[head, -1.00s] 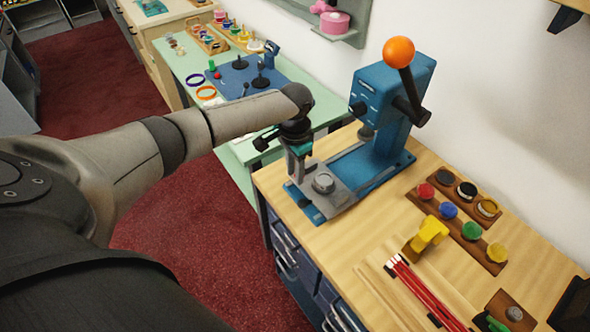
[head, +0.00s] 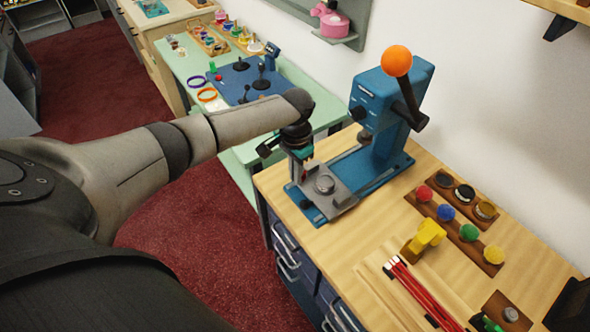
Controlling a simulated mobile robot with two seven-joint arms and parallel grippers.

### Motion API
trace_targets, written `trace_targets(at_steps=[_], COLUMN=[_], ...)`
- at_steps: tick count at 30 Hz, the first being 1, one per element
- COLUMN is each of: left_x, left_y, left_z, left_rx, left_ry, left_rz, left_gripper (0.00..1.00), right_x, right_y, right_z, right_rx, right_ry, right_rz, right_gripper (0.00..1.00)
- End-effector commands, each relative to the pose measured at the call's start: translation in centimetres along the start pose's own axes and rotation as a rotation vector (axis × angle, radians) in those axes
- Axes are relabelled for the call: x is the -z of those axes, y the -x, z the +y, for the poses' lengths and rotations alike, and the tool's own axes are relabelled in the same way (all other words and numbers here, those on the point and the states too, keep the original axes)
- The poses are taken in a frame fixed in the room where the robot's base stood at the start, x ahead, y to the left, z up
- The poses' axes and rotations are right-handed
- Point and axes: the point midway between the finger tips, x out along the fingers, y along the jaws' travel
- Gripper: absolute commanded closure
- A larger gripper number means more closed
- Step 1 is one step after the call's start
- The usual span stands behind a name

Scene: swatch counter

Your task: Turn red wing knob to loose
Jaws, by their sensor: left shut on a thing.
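The blue press (head: 385,110) stands at the far left of the wooden counter, with a lever ending in an orange ball (head: 397,61). A grey sliding plate with a round metal disc (head: 324,184) sits on its blue base. My left gripper (head: 302,162) points down at the plate's far left corner, behind the disc. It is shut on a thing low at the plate. A small bit of red shows at its fingers, which fits the red wing knob; the knob is mostly hidden, so its angle cannot be told. My right gripper is not in view.
Wooden trays with coloured round pots (head: 447,212) stand right of the press. A yellow tool (head: 424,237) and red sticks (head: 420,290) lie nearer. A green table (head: 185,66) with rings and a blue mat is behind my left arm.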

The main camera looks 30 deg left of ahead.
Motion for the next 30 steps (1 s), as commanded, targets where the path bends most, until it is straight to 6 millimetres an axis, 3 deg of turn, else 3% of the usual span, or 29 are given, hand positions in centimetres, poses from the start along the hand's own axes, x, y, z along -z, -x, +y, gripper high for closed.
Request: trace_targets(at_steps=[12,30], left_x=[0.1,0.7], left_y=[0.5,0.4], left_z=[0.6,0.9], left_rx=[-0.002,0.001], left_ry=[0.356,0.93], left_rz=[0.0,0.004], left_gripper=[1.0,1.0], right_x=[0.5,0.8], right_y=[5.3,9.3], right_z=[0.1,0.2], right_rx=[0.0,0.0], right_ry=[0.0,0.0], right_rz=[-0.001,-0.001], right_gripper=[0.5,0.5])
